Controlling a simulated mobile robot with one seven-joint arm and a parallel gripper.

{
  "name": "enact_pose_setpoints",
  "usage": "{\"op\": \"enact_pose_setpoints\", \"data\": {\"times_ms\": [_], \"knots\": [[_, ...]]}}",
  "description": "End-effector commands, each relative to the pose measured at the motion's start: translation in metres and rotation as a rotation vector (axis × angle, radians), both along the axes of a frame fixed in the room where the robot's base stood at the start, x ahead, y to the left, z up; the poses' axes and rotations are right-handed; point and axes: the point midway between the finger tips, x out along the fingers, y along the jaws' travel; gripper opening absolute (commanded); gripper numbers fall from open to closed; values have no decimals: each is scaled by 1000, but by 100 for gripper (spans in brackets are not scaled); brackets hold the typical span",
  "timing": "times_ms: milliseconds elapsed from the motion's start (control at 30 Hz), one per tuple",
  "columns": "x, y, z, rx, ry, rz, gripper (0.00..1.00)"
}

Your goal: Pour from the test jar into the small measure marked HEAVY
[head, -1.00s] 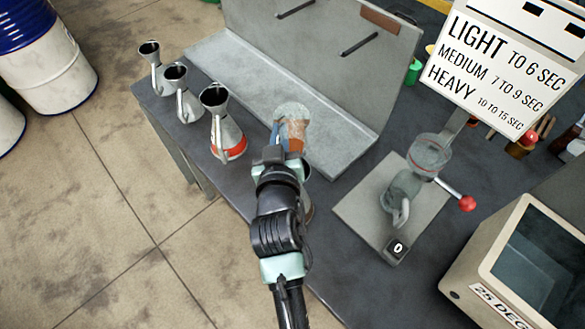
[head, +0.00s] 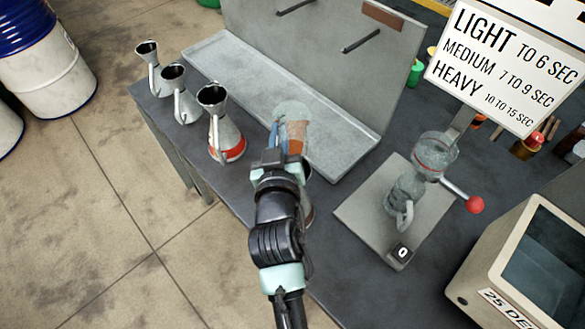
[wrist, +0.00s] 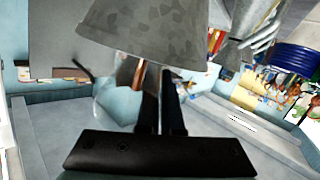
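My gripper (head: 277,140) is shut at the side of a clear glass jar (head: 293,112) with orange-brown showing in its lower part. I take it to be the test jar; the wrist view shows pale glass (wrist: 118,98) left of the close-set dark fingers (wrist: 161,100). Three metal measures with funnel mouths stand in a row at the table's left edge: a far one (head: 152,68), a middle one (head: 182,103) and a near one (head: 226,132) with a red band. I cannot read HEAVY on any. A grey metal cone (wrist: 140,38) fills the upper wrist view.
A metal piece (head: 308,207) is mostly hidden behind my arm. Another handled glass vessel (head: 401,197) stands under a glass cup (head: 436,153) on a stand at right, near a red-knobbed lever (head: 474,204). A grey tray (head: 235,82) lies behind. A viscosity sign (head: 505,65) hangs at upper right.

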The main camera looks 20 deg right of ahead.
Motion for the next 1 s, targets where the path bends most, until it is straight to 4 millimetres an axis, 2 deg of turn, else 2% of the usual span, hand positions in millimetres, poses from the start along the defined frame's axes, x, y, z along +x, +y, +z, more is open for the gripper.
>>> {"op": "enact_pose_setpoints", "data": {"times_ms": [1000], "knots": [[-1, 1, 1, -30, -70, 0, 0]]}}
